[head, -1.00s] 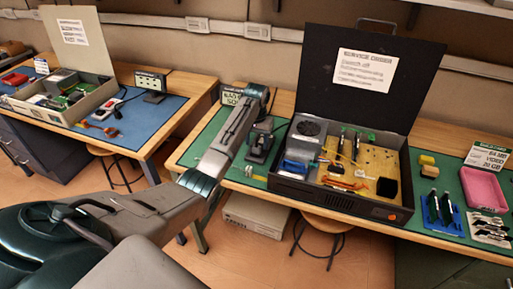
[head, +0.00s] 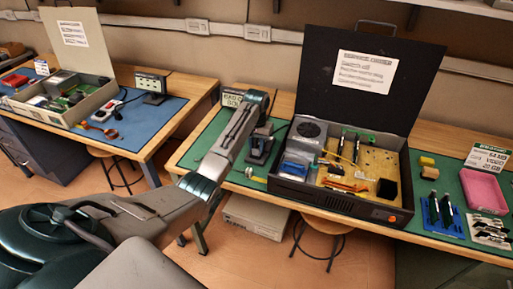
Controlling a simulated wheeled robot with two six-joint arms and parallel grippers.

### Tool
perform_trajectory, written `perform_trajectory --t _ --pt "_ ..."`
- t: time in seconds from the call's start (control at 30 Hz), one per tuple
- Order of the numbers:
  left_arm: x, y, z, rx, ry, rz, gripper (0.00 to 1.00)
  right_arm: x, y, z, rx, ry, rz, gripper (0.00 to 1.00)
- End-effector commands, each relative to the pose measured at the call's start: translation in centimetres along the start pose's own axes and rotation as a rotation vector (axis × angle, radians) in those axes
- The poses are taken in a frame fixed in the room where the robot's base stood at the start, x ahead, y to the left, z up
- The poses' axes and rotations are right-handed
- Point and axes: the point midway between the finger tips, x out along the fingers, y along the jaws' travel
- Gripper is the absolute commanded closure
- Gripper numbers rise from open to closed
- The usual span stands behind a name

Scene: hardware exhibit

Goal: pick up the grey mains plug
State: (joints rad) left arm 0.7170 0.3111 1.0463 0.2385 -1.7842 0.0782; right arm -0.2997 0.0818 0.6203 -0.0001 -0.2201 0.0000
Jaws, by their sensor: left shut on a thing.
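My left arm reaches across to the green mat (head: 213,150) on the right-hand bench. Its gripper (head: 259,152) points down at the mat, left of the open black computer case. It is small and dark here. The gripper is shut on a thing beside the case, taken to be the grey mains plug. The plug itself is hidden by the jaws, so its outline and whether it touches the mat cannot be made out. My right gripper is not in view.
The open case (head: 340,197) with its raised lid (head: 415,75) stands close right of the gripper. A socket panel (head: 232,98) is partly behind my arm. A pink tray (head: 484,191) and blue holder (head: 441,214) lie at right. A blue-matted bench (head: 165,117) stands left.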

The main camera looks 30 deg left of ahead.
Motion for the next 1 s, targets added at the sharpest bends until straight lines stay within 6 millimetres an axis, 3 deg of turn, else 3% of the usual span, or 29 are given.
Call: perform_trajectory --t 0.23,0.53,0.6,0.7,1.0 --pt "-3.1 -0.1 -0.2 0.0 0.009 -0.001 0.86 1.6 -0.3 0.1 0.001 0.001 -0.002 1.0" --pt "-3.6 0.5 5.5 0.001 0.004 -0.002 0.86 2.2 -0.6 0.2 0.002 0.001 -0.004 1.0" --pt "-4.8 0.7 7.1 0.001 0.0 -0.003 0.86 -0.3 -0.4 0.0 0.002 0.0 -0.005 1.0" --pt "-4.8 0.9 9.2 0.002 0.0 -0.002 0.86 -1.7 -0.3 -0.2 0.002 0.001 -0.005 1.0" --pt "-4.9 1.5 14.3 0.001 0.001 -0.001 0.86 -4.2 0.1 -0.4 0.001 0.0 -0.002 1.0"
